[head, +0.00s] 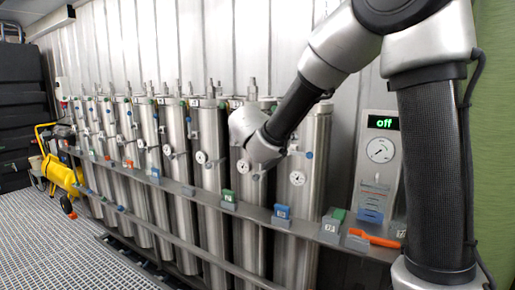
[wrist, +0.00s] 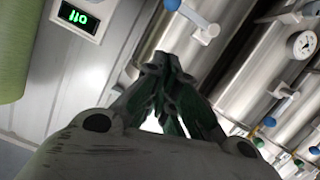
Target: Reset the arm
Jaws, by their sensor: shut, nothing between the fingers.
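My arm reaches across the right half of the head view, bent at the elbow, with its wrist in front of the steel vessels (head: 213,180). My gripper (wrist: 163,66) shows in the wrist view with its dark green fingers together and nothing between them. In the head view the fingers are not clearly visible. In the wrist view steel vessels (wrist: 225,70) lie beyond and to the right of the fingers. I cannot tell the exact gap to them.
A rail (head: 190,195) with coloured tags runs before the vessel row. A panel (head: 378,160) with a display reading "off" stands at right, an orange-handled part (head: 375,238) below it. A yellow compressor (head: 62,172) stands at left. The grated floor (head: 60,245) is clear at front left.

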